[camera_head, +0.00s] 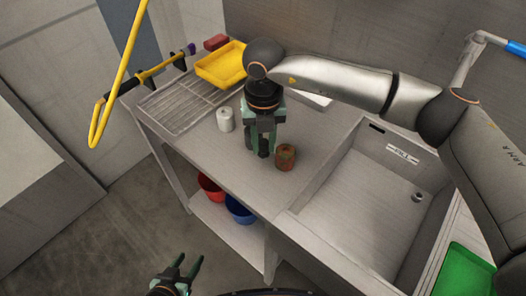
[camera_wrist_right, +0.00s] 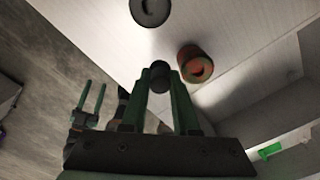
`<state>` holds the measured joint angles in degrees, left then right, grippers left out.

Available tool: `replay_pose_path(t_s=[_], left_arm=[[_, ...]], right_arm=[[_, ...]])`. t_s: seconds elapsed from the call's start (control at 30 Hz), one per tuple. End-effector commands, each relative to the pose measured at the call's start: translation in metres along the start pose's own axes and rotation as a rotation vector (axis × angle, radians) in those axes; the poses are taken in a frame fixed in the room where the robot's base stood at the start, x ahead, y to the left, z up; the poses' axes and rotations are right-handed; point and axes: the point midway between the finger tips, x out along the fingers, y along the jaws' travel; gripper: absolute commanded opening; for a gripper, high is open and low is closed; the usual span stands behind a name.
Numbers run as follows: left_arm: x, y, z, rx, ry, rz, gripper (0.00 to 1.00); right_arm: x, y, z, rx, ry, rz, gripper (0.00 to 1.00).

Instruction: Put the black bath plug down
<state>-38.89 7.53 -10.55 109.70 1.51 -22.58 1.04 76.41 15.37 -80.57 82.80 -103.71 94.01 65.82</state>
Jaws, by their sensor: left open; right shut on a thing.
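The black bath plug (camera_wrist_right: 160,77) is a small dark cylinder between the fingertips of my right gripper (camera_wrist_right: 160,82) in the right wrist view. In the head view my right gripper (camera_head: 263,145) points down over the counter (camera_head: 220,160), left of the sink. The plug is mostly hidden by the fingers there. I cannot tell whether it touches the counter. My left gripper (camera_head: 183,270) is open and empty, low in the head view, in front of the counter and away from the plug.
A rusty red-green can (camera_head: 286,157) stands close right of my right gripper, and a white cylinder (camera_head: 225,119) to its left. The sink (camera_head: 365,200) is to the right. A yellow tray (camera_head: 220,64) is at the back. Red (camera_head: 210,187) and blue (camera_head: 240,209) bowls sit below.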

Motion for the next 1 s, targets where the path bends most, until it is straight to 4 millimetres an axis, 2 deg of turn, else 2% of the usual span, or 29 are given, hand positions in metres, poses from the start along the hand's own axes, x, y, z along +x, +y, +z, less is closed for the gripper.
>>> replay_pose_path(t_s=[0.17, 0.33, 0.73, 0.77, 0.87, 1.0], left_arm=[[0.008, -0.001, 0.009, 0.000, 0.000, 0.000, 0.50], [0.017, -0.001, 0.019, 0.000, -0.001, 0.000, 0.50], [0.019, -0.002, 0.021, 0.000, -0.001, 0.000, 0.50], [0.019, -0.002, 0.021, 0.000, -0.001, 0.000, 0.50], [0.018, -0.001, 0.020, 0.000, -0.001, 0.000, 0.50], [0.018, -0.001, 0.020, 0.000, -0.001, 0.000, 0.50]], right_arm=[[0.014, 0.001, 0.008, 0.001, -0.001, 0.001, 0.00], [0.038, 0.001, 0.007, 0.000, -0.001, 0.001, 0.00], [0.042, 0.001, 0.007, 0.000, -0.001, 0.001, 0.00], [0.042, 0.001, 0.007, 0.001, -0.001, 0.001, 0.29], [0.041, 0.001, 0.007, 0.001, -0.001, 0.001, 0.41], [0.041, 0.001, 0.007, 0.001, -0.001, 0.001, 0.41]])
